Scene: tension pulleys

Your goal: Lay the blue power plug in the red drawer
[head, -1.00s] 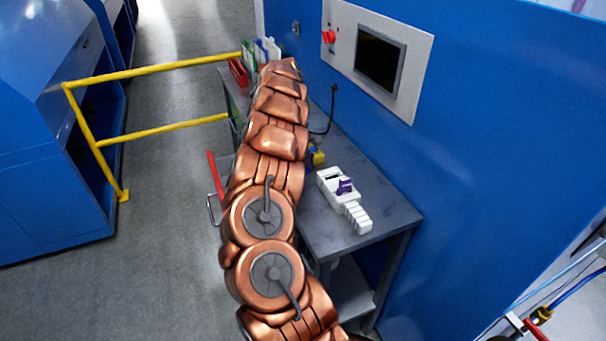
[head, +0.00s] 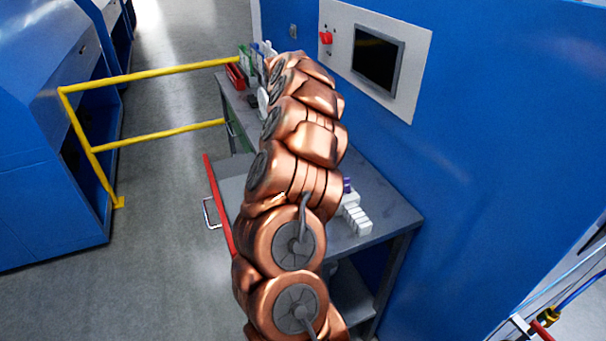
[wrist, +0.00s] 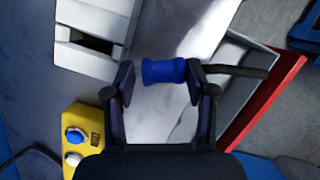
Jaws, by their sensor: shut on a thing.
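The blue power plug (wrist: 164,71) sits crosswise between the fingertips of my gripper (wrist: 160,78) in the wrist view. The fingers are shut on it, and its dark cable (wrist: 238,71) runs off to the right. The red drawer (head: 219,206) is pulled open at the left side of the workbench in the head view. The plug's height above the drawer floor is hard to tell. My arm hides the gripper and plug in the head view.
A white power strip (head: 356,217) lies on the grey workbench (head: 385,205). A yellow box with buttons (wrist: 85,138) is at the lower left in the wrist view. A yellow railing (head: 150,70) stands left of the bench. A blue wall (head: 470,150) rises on the right.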

